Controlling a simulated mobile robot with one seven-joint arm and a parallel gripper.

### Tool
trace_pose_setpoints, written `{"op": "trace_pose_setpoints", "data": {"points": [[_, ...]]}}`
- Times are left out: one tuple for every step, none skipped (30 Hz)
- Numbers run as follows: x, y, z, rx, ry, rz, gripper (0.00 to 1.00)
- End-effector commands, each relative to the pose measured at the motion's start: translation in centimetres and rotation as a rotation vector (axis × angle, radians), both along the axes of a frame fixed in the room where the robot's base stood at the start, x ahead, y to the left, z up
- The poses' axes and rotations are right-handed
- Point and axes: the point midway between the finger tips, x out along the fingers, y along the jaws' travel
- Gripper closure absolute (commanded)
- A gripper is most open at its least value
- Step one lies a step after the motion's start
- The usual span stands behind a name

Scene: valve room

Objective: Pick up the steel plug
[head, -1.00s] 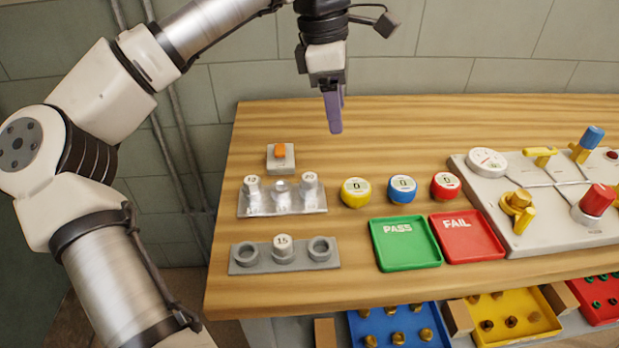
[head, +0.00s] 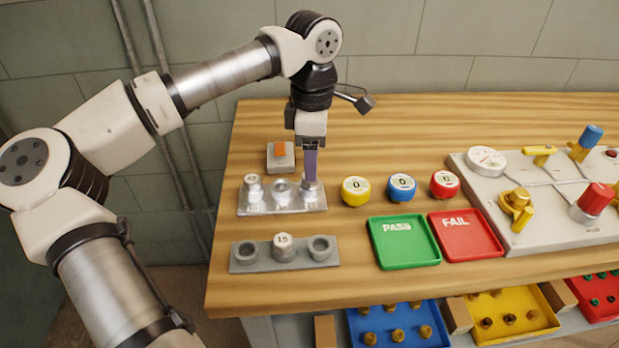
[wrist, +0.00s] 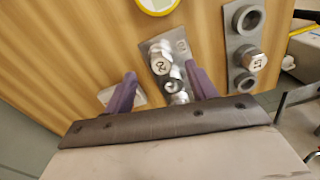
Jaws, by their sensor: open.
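My gripper (head: 311,172) is open, pointing down at the right end of a shiny metal rack (head: 283,209). A silvery plug marked 20 (wrist: 160,65) stands upright there; in the wrist view it lies between my two purple fingers, with gaps visible. In the head view the fingers partly hide it. Another silvery plug (head: 252,185) stands at the rack's left end, and the middle position shows a round metal ring (head: 281,187). A plug marked 15 (head: 283,242) stands in the middle of a grey rack (head: 245,262) nearer the front.
A small block with an orange top (head: 280,154) stands behind the shiny rack. Yellow (head: 355,190), blue (head: 402,187) and red (head: 445,185) round gauges are to the right. Green PASS (head: 405,241) and red FAIL (head: 466,237) trays lie in front of them. The table's back is clear.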

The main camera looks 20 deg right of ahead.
Motion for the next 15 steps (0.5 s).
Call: {"op": "trace_pose_setpoints", "data": {"points": [[0.0, 0.3, -0.6, 0.001, 0.004, 0.001, 0.43], [0.1, 0.5, -1.1, -0.001, 0.003, 0.001, 0.43], [0.1, 0.5, -1.8, 0.000, 0.004, -0.001, 0.43], [0.1, 0.5, -2.3, 0.001, 0.004, -0.002, 0.43], [0.1, 0.5, -2.7, 0.000, 0.003, -0.002, 0.43], [0.1, 0.4, -3.1, -0.001, 0.003, -0.002, 0.43], [0.1, 0.4, -3.4, -0.001, 0.003, -0.002, 0.43], [0.0, 0.4, -3.5, -0.001, 0.001, -0.002, 0.43], [0.1, 0.4, -3.7, 0.000, 0.001, -0.001, 0.43], [0.1, 0.4, -3.7, 0.000, 0.001, -0.001, 0.43], [0.1, 0.4, -3.7, -0.001, 0.000, -0.001, 0.43], [0.1, 0.4, -3.7, -0.001, 0.000, -0.001, 0.43], [0.1, 0.4, -3.6, -0.001, 0.000, -0.001, 0.43], [0.1, 0.4, -3.6, -0.001, 0.000, -0.001, 0.45], [0.1, 0.4, -3.6, -0.001, 0.000, -0.001, 0.50]]}}
